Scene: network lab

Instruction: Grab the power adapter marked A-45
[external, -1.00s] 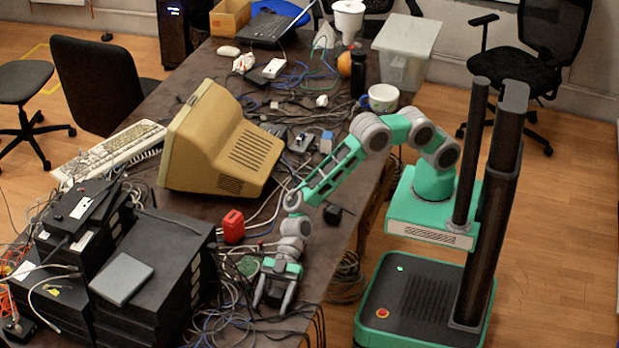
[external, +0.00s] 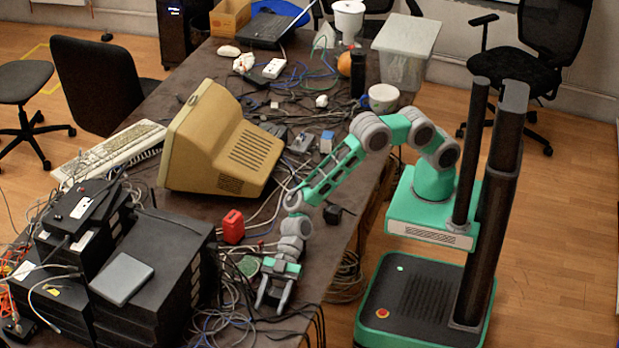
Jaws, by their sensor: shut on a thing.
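My gripper (external: 272,307) points down at the table's near end, among dark cables right of the black boxes. Its two fingers stand a little apart, shut on a small dark thing that I can barely make out between them. No A-45 mark is readable at this size, so I cannot tell from a label which adapter this is. Another small black block, perhaps an adapter (external: 333,214), lies near the table's right edge beside my arm.
Stacked black boxes (external: 150,268) stand left of my gripper. A red object (external: 232,227) and the beige monitor (external: 215,145) stand farther back. Loose cables (external: 235,315) crowd the table around the gripper. The table's right edge (external: 352,235) is close.

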